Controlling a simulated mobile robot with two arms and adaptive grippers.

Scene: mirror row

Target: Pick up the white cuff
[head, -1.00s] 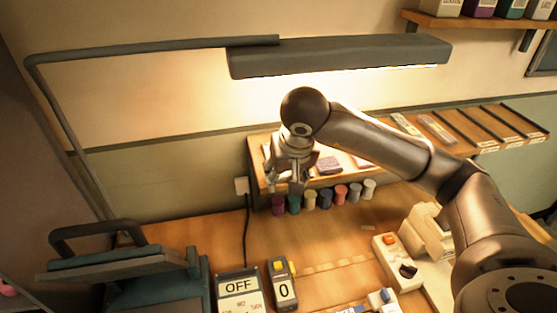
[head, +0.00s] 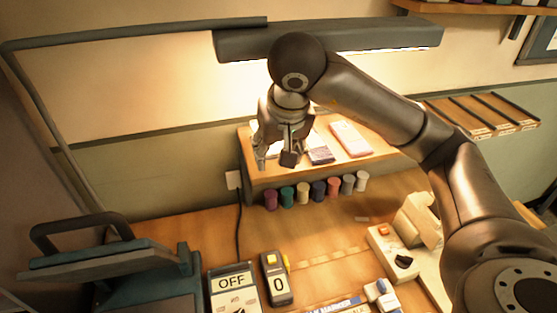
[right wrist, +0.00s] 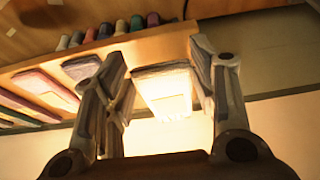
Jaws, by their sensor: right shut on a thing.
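The white cuff (right wrist: 165,92) is a pale, brightly lit flat piece between the two fingers of my right gripper (right wrist: 160,85) in the right wrist view. The fingers stand one on each side of it and are shut on it. In the head view my right gripper (head: 277,161) points down over the left end of the wooden shelf (head: 300,172), and the cuff is mostly hidden behind it. Whether the cuff is clear of the shelf I cannot tell. My left gripper is not in view.
A purple-grey cuff (head: 319,154) and a pink cuff (head: 350,138) lie to the right on the shelf. Several coloured cylinders (head: 318,189) line its front. A lamp bar (head: 330,40) hangs above. A press (head: 105,265) stands at left.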

